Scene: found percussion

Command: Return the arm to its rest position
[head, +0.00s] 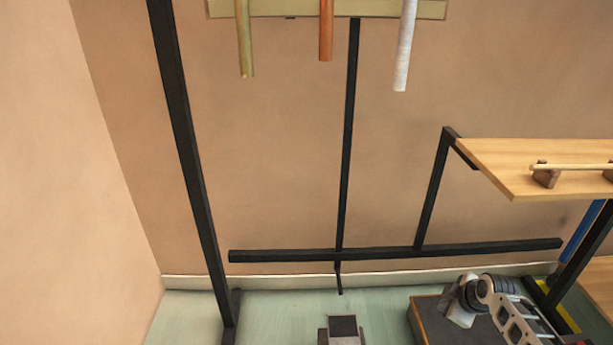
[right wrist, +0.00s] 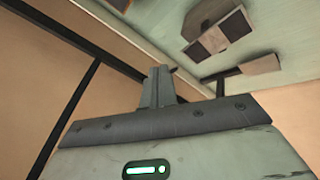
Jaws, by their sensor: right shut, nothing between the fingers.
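My right gripper (right wrist: 160,76) is shut, with its two grey fingers together and nothing between them. In the right wrist view it points towards the wall, and the floor shows above and to the right of it. In the head view my right arm (head: 507,314) shows at the lower right, in front of a dark box; its fingertips are hard to make out there. My left gripper is in neither view.
Green (head: 244,40), orange (head: 326,30) and white (head: 404,45) tubes hang from a wooden beam (head: 285,8). A black frame (head: 186,130) stands by the wall. At right, a wooden shelf (head: 490,165) bears a stick (head: 575,167) on rests. Low blocks (right wrist: 226,30) stand on the floor.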

